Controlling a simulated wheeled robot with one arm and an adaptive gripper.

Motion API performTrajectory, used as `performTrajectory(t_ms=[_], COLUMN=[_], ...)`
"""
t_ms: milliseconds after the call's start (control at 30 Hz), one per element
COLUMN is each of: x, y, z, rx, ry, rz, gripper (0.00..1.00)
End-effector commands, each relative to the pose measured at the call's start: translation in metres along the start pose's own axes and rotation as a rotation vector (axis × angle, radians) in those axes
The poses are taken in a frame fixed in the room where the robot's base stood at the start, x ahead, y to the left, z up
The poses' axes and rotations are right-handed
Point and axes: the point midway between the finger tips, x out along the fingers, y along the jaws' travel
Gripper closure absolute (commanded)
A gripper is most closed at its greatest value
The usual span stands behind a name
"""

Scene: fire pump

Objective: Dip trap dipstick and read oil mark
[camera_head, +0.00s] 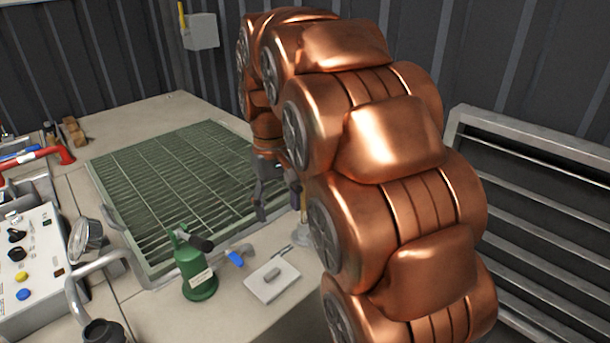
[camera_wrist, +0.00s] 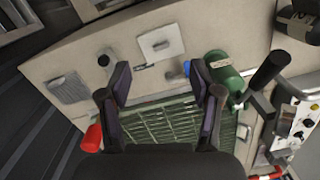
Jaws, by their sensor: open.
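My gripper (camera_head: 277,203) is open and empty, pointing down above the near right edge of the green grating. In the wrist view its two dark fingers (camera_wrist: 160,72) stand wide apart with the counter and grating below. A small brass-coloured post on a round base (camera_head: 303,232) stands just right of the gripper, partly hidden by my arm; a small round fitting (camera_wrist: 104,60) shows left of the fingers in the wrist view. I cannot tell which piece is the dipstick, and no oil mark is readable. A pale plate (camera_head: 260,288) lies on the counter, with a thin tool beside it.
A green can (camera_head: 197,270) and a blue-ended fitting (camera_head: 236,259) stand near the plate. The green grating (camera_head: 165,185) fills the middle. A control box (camera_head: 30,265) and gauge (camera_head: 84,240) are at left. A slatted metal rack (camera_head: 540,200) stands at right.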

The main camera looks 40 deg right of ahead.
Motion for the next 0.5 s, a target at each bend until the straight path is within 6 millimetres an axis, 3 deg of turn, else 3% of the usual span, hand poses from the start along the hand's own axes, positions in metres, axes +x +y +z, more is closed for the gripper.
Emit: performTrajectory(t_ms=[100,500], x=[-0.010,-0.031], y=[0.013,0.074], z=[-0.029,-0.109], rx=[-0.050,-0.215], ry=[0.011,0.043], rz=[0.000,-0.001], gripper=[0.36,0.36])
